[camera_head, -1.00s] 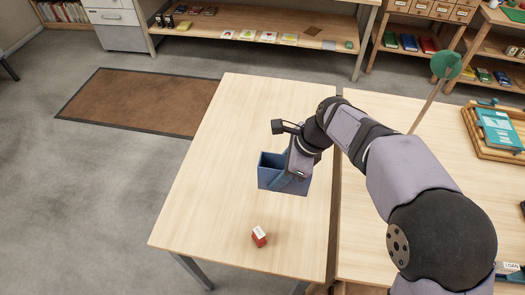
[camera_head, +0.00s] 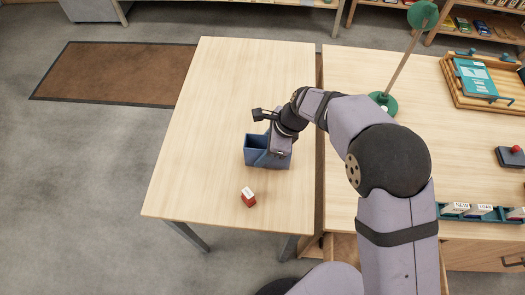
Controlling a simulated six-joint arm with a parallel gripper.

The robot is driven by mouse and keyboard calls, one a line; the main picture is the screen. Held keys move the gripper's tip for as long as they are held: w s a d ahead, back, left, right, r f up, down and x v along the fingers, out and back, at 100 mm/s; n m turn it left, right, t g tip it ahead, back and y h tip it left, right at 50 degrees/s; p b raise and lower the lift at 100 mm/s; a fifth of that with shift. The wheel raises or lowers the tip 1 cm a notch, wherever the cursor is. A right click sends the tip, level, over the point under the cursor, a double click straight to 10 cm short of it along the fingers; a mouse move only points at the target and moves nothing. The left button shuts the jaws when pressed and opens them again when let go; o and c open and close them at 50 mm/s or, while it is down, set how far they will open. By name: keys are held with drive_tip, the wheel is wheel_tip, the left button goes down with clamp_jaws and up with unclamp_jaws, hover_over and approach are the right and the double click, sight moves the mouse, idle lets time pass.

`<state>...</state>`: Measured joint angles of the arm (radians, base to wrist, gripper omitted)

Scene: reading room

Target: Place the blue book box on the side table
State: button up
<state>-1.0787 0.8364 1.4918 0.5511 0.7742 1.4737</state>
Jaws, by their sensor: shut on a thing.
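The blue book box (camera_head: 256,158) is an open-topped blue bin at the right side of the light wooden side table (camera_head: 205,130). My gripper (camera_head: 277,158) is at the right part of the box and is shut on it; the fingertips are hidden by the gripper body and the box. The box looks upright. From this view I cannot tell whether its base touches the table top or hangs just above it.
A small red and white block (camera_head: 248,197) lies on the side table in front of the box. A second table to the right carries a green-based lamp (camera_head: 384,103), a wooden tray with a teal book (camera_head: 476,78), and a teal card holder (camera_head: 480,212). The table's left part is clear.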

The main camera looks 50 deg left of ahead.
drive_tip(key=shift+f, duration=0.55)
drive_tip(key=shift+f, duration=0.2)
drive_tip(key=o, duration=1.1)
drive_tip(key=shift+r, duration=0.1)
drive_tip(key=b+v, duration=0.1)
drive_tip(key=v, duration=1.1)
drive_tip(key=shift+r+b, duration=0.1)
drive_tip(key=shift+b, duration=0.25)
